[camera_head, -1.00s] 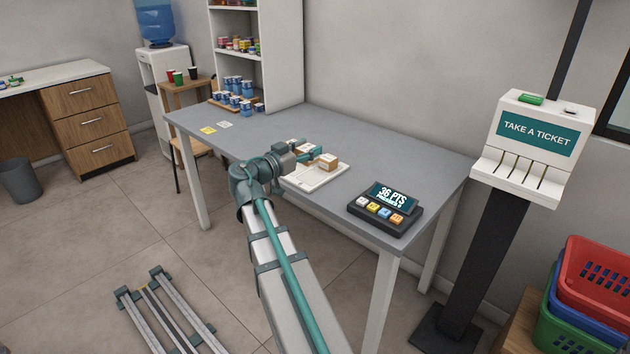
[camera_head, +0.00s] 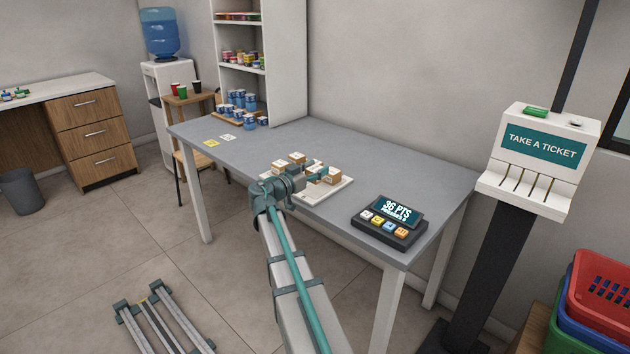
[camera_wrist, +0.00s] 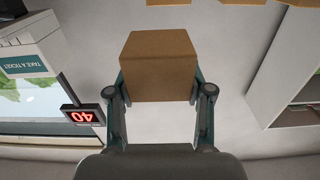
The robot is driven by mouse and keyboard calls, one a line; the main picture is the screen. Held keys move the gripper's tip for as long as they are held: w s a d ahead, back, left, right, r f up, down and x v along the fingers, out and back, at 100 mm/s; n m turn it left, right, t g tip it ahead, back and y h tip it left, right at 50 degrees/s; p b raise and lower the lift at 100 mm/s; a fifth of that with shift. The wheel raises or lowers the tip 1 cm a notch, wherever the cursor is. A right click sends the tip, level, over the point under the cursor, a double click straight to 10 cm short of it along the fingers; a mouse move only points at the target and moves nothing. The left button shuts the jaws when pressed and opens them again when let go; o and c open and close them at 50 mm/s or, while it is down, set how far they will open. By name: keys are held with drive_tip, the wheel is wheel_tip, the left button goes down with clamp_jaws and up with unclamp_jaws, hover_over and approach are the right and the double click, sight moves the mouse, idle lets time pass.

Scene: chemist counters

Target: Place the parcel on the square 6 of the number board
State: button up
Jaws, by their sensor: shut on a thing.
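The parcel, a small brown cardboard box (camera_head: 329,177), is between the fingers of my gripper (camera_head: 317,172). In the wrist view the parcel (camera_wrist: 160,65) fills the space between the two teal fingers (camera_wrist: 160,95), which press on its sides. In the head view it is low over the right part of the white number board (camera_head: 331,193); I cannot tell whether it touches the board. The board's numbers cannot be read, and my gripper and boxes hide much of it.
Other brown boxes (camera_head: 279,168) stand left of and behind my gripper, close to it. A points display (camera_head: 388,221) with coloured buttons sits on the grey table (camera_head: 380,165) to the right. The table behind the board is clear. A ticket machine (camera_head: 540,160) stands beyond the table's right end.

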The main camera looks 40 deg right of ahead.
drive_tip(key=shift+w+d+f, duration=0.3)
drive_tip(key=shift+w+f, duration=0.2)
drive_tip(key=shift+f, duration=0.2)
drive_tip(key=shift+w+d+f, duration=0.1)
drive_tip(key=shift+w+f, duration=0.05)
drive_tip(key=shift+f, duration=1.6)
drive_tip(key=shift+f+b, duration=0.2)
drive_tip(key=shift+b, duration=0.1)
drive_tip(key=o, duration=1.2)
drive_tip(key=shift+r, duration=0.1)
